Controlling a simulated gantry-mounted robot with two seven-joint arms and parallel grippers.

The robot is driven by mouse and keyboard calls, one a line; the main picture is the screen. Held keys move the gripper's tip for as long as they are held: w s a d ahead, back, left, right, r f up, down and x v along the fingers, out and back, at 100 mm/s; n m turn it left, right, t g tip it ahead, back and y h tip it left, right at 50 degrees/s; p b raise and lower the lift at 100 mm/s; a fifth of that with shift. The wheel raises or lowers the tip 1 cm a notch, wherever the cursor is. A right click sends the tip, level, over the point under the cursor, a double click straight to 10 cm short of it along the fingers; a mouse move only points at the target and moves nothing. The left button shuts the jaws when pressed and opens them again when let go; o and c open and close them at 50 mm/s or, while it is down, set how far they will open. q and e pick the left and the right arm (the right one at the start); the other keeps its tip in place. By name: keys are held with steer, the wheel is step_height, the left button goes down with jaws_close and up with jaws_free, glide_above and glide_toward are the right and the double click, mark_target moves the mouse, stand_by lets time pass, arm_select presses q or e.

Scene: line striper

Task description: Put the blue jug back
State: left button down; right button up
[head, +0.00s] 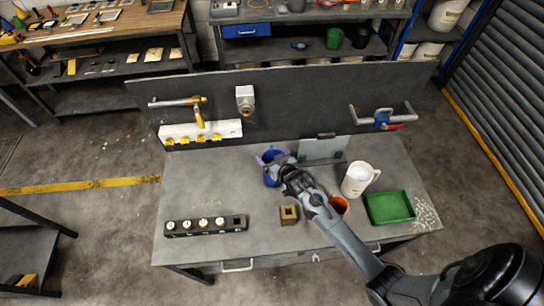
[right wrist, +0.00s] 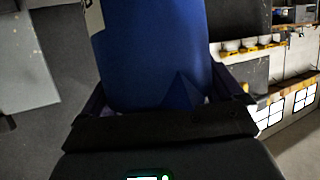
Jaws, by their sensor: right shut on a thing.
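The blue jug (head: 270,179) is at the back middle of the grey workbench (head: 240,170), partly hidden by my right gripper (head: 276,160). My right gripper is shut on the blue jug. In the right wrist view the jug (right wrist: 155,45) fills the middle, between the two dark fingers of the gripper (right wrist: 165,98). I cannot tell whether the jug touches the bench. My left gripper is not in view.
A white jug (head: 357,181), an orange cup (head: 340,205) and a green tray (head: 389,208) stand right of my forearm. A brass-coloured block (head: 289,215) and a black knob strip (head: 205,226) are at the front. A dark back panel (head: 300,100) rises behind.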

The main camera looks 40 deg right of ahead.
steer(key=shift+f, duration=0.1)
steer(key=o, duration=1.4)
steer(key=shift+s+r, duration=0.3)
steer(key=shift+s, duration=0.15)
steer(key=s+a+r+n+g+y, duration=0.1)
steer(key=s+a+g, duration=0.2)
steer(key=s, duration=0.7)
steer(key=s+a+r+n+g+y, duration=0.1)
steer(key=s+a+r+g, duration=0.1)
steer(key=s+a, duration=0.4)
steer(key=s+a+r+n+g, duration=0.2)
steer(key=s+a+g, duration=0.2)
steer(key=s, duration=0.9)
steer(key=shift+s+a+r+g+y, duration=0.2)
steer(key=shift+s+a+g+y, duration=0.1)
steer(key=shift+a+g+y, duration=0.1)
